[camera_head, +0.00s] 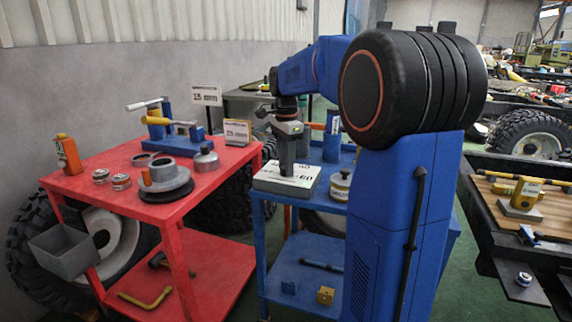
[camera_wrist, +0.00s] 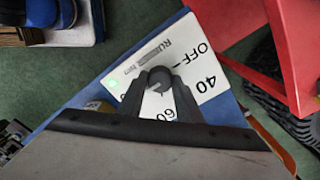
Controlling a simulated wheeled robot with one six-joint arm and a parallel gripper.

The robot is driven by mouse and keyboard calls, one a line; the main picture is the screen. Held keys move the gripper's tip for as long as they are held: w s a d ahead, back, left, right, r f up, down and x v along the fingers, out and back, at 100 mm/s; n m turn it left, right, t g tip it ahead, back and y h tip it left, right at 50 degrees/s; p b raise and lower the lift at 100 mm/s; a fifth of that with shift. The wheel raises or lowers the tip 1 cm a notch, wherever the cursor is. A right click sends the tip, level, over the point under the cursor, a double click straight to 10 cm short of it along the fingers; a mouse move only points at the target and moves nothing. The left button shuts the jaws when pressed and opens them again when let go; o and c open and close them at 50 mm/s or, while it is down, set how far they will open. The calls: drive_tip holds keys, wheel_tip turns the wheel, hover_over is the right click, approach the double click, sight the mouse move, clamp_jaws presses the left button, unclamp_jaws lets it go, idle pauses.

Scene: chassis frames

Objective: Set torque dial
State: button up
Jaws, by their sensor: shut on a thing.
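The torque unit (camera_head: 284,182) is a grey box with a white top face on the blue cart. The wrist view shows that white face (camera_wrist: 207,50) with the marks OFF, 40 and a partly covered 60, the letters RU and a small green light. The dark round dial knob (camera_wrist: 158,77) stands on the face. My gripper (camera_wrist: 158,88) is shut on the knob, with one finger on each side. In the head view my gripper (camera_head: 286,166) points straight down onto the unit. I cannot tell which mark the knob points to.
The red cart (camera_head: 128,212) on the left holds a grey flanged part (camera_head: 166,176), small tins and a blue vise. A yellow-labelled tin (camera_head: 340,185) stands on the blue cart (camera_head: 258,208) close right of the torque unit. A workbench (camera_head: 545,222) stands at the far right.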

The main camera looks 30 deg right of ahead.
drive_tip(key=shift+r, duration=0.1)
idle(0.5)
drive_tip(key=o, duration=1)
drive_tip(key=shift+o, duration=0.2)
wheel_tip(320, 180, up, 17)
drive_tip(key=shift+r, duration=0.15)
